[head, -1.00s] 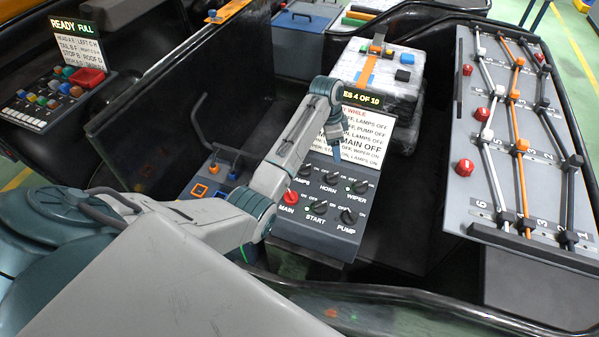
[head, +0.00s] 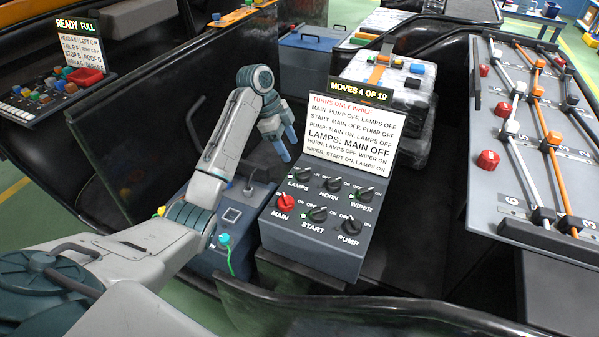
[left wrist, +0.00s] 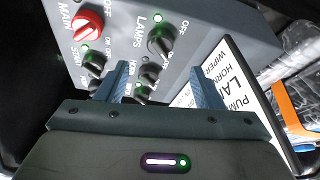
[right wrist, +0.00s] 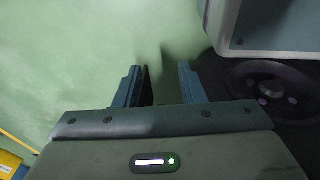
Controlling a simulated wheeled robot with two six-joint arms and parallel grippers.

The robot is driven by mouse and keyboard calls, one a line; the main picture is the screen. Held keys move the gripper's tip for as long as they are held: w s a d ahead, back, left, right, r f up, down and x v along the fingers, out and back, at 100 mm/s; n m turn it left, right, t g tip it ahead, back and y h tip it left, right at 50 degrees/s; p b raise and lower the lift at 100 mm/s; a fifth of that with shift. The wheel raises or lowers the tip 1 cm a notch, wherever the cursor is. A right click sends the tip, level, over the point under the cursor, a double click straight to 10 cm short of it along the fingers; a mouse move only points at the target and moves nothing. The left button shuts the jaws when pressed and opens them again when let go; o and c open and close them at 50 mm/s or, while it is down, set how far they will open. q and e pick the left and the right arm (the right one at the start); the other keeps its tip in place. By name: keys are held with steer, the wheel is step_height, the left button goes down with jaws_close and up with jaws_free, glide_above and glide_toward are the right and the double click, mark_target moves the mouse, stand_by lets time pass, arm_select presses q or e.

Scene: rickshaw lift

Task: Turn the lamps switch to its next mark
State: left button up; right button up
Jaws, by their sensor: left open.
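The lamps switch (head: 301,176) is a black knob at the back left corner of a grey switch box (head: 310,244). It also shows in the left wrist view (left wrist: 161,41), with a green light beside it. My left gripper (head: 286,148) is open and empty, above and behind the lamps switch, beside the card. In the left wrist view the lamps knob lies beyond my left fingertips (left wrist: 159,78), apart from them. The red main knob (head: 286,203) is in front of the lamps switch. My right gripper (right wrist: 162,70) is open and empty over green floor.
Black horn (head: 332,184), wiper (head: 363,194), start (head: 317,213) and pump (head: 350,225) knobs crowd the box. A rule card (head: 352,130) stands behind it, under a display (head: 361,92) reading "MOVES 4 OF 10". A black rail (head: 400,310) runs in front.

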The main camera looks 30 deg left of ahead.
mark_target(303, 174)
arm_select(q)
steer(key=x, duration=0.9)
steer(key=shift+f, duration=0.2)
arm_select(e)
steer(key=shift+w+r, duration=0.5)
steer(key=shift+r, duration=0.25)
arm_select(q)
steer(key=c, duration=1)
